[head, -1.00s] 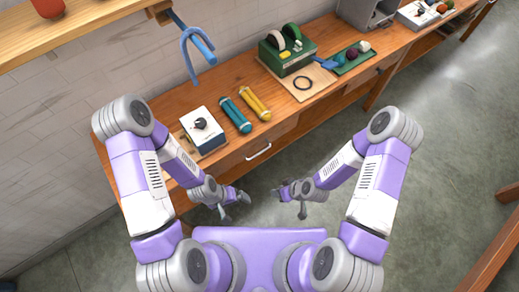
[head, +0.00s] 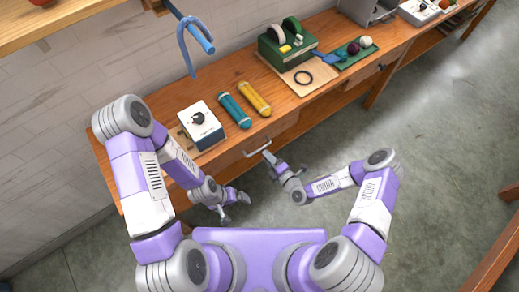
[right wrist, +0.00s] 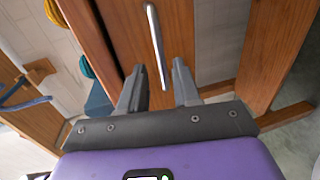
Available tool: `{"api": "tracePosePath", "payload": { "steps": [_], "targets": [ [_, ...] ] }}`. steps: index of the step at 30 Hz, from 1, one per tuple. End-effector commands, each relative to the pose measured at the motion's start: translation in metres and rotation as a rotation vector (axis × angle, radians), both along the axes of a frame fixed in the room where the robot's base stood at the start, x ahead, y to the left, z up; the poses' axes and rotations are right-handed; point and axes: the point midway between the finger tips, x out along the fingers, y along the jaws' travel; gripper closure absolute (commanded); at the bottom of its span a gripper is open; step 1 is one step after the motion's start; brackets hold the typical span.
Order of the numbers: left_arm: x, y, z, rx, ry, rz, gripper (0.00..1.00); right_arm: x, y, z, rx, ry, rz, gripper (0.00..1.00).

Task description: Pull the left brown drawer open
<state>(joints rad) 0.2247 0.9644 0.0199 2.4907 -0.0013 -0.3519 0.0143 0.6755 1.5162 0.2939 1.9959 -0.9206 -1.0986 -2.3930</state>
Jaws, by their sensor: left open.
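The left brown drawer (head: 238,160) is in the bench front and looks shut. Its pale bar handle (head: 257,148) shows in the head view, and the handle (right wrist: 154,40) also crosses the drawer front (right wrist: 125,30) in the right wrist view. My right gripper (head: 271,165) is close to the handle. In the right wrist view its two fingers (right wrist: 158,68) are apart, with the handle's near end appearing between them; I cannot tell whether they touch it. My left gripper (head: 238,206) is open and empty, away from the bench front, lower in the head view.
On the bench (head: 205,98) stand a white box with a dial (head: 200,125), teal (head: 234,111) and yellow (head: 254,98) skeins, and a green tape holder (head: 287,45). A blue hook (head: 192,35) hangs above. The floor (head: 440,120) to the right is clear.

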Motion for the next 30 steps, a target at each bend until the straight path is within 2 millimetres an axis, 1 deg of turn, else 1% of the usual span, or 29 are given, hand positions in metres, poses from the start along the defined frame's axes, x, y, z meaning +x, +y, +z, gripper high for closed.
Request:
{"api": "tracePosePath", "payload": {
  "steps": [6,11,15,22,28,30],
  "targets": [
    [0.000,0.000,-0.007,0.000,0.000,0.000,0.00,0.028,0.021,-0.009,0.002,0.001,0.001,0.68],
    [0.000,0.000,-0.010,0.000,0.000,0.000,0.00,0.043,0.031,-0.012,0.002,0.004,-0.001,0.68],
    [0.000,0.000,-0.011,0.000,0.000,0.000,0.00,0.047,0.035,-0.013,0.001,0.006,0.001,0.68],
    [0.000,0.000,-0.010,0.000,0.000,0.000,0.00,0.048,0.035,-0.013,0.001,0.006,0.001,0.68],
    [0.000,0.000,-0.010,0.000,0.000,0.000,0.00,0.048,0.035,-0.013,0.001,0.006,0.001,0.99],
    [0.000,0.000,-0.010,0.000,0.000,0.000,0.00,0.048,0.035,-0.013,0.001,0.006,0.001,1.00]
  ]
}}
